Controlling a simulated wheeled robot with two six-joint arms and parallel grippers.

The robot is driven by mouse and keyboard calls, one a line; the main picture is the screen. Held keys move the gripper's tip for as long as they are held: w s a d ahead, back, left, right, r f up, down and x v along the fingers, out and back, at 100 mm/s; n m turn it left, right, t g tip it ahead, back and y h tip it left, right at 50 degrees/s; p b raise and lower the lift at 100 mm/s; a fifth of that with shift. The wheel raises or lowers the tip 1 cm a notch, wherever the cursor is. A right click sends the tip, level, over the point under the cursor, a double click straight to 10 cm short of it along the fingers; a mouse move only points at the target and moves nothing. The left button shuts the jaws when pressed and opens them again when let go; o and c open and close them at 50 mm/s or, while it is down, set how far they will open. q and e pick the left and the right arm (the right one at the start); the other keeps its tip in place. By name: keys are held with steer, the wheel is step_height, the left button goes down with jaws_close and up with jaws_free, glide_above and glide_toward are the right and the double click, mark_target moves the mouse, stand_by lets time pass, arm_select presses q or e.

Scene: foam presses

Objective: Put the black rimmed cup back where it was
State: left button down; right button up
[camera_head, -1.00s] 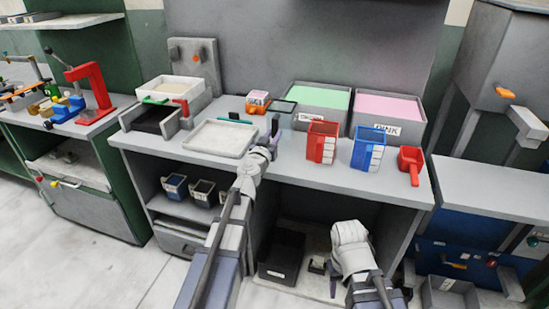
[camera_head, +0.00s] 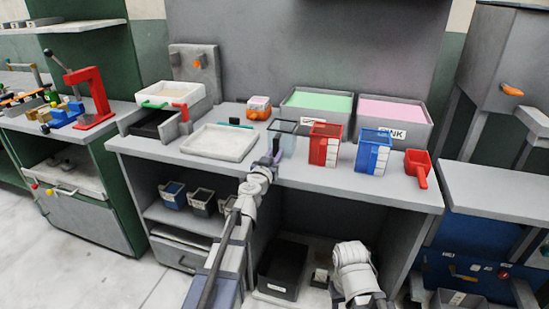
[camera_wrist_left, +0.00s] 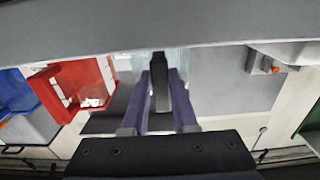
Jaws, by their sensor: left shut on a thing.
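The black rimmed cup (camera_head: 290,144) is clear-walled with a dark square rim. It is upright at the counter's front middle, just left of the red cup. My left gripper (camera_head: 274,150) is at its near left side, shut on its dark handle. In the left wrist view the handle (camera_wrist_left: 160,85) is between the purple fingers, and the clear cup wall shows behind it. I cannot tell whether the cup's base touches the counter. My right arm's wrist shows at the lower middle; its fingers are hidden.
A red cup (camera_head: 323,146) and a blue cup (camera_head: 372,152) stand to the right, then a red scoop (camera_head: 417,168). Green (camera_head: 314,103) and pink (camera_head: 392,112) bins stand behind. A white tray (camera_head: 218,142) is left. Small cups (camera_head: 201,201) sit on the shelf below.

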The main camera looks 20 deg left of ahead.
arm_select(q)
steer(key=shift+f, duration=0.2)
steer(key=c, duration=0.7)
jaws_free()
steer(key=shift+r, duration=0.1)
steer(key=shift+r, duration=0.2)
steer(key=s, duration=1.2)
steer(key=shift+a, duration=0.25)
steer(key=shift+f, duration=0.1)
